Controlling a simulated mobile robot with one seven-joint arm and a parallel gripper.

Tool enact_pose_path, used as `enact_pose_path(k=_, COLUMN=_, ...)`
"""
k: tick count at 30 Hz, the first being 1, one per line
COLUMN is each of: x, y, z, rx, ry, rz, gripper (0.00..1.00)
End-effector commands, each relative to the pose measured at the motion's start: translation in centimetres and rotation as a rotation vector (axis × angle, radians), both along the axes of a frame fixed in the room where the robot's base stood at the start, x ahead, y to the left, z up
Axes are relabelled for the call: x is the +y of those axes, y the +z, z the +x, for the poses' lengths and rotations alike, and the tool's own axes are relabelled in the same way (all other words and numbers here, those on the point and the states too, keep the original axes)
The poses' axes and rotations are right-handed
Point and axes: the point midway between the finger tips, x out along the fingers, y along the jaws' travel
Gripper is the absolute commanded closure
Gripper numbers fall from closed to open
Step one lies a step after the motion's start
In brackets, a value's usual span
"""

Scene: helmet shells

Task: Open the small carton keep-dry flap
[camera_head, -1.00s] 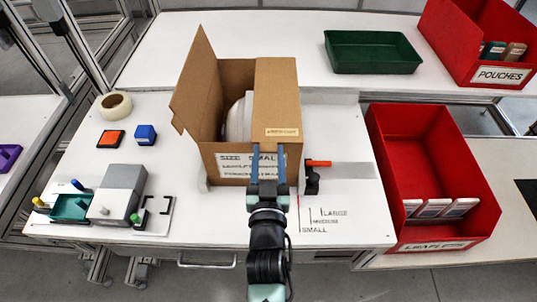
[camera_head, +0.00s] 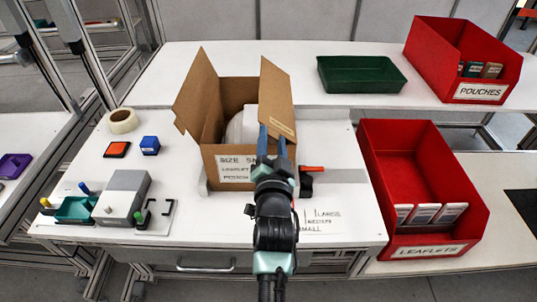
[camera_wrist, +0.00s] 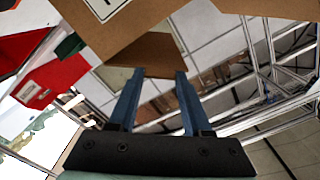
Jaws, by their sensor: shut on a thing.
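The small carton (camera_head: 228,158) stands on the white bench with a "SIZE SMALL" label on its front. Its left flap (camera_head: 197,90) stands open, leaning outward to the left. The right flap (camera_head: 276,92), with a small pale label, is tilted up steeply at the right side of the opening. My gripper (camera_head: 272,133) is shut on the front edge of this right flap. In the wrist view, the brown flap (camera_wrist: 158,50) reaches between the blue fingertips (camera_wrist: 160,73). A whitish rounded thing (camera_head: 240,125) shows inside the carton. My fingers hide part of the front label.
An orange-handled clamp (camera_head: 308,171) sits close right of the carton. A red leaflets bin (camera_head: 400,165) stands further right. A green tray (camera_head: 360,75) and a red pouches bin (camera_head: 455,60) are behind. A tape roll (camera_head: 122,121) and grey fixture (camera_head: 123,195) lie left.

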Motion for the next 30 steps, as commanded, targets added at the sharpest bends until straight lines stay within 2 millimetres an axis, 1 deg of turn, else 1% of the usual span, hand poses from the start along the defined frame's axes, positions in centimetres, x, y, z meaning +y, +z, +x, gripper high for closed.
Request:
enact_pose_path(k=1, x=-0.3, y=0.5, z=0.1, rx=-0.002, ry=0.0, rz=0.046, gripper=1.0)
enact_pose_path(k=3, x=-0.6, y=1.0, z=0.1, rx=-0.003, ry=-0.001, rz=0.113, gripper=1.0)
enact_pose_path(k=12, x=-2.4, y=2.2, z=0.1, rx=-0.003, ry=0.0, rz=0.399, gripper=1.0)
enact_pose_path(k=21, x=-4.5, y=2.8, z=0.1, rx=-0.003, ry=0.0, rz=0.683, gripper=1.0)
enact_pose_path(k=30, x=-6.5, y=2.8, z=0.1, rx=-0.004, ry=-0.001, rz=0.938, gripper=1.0)
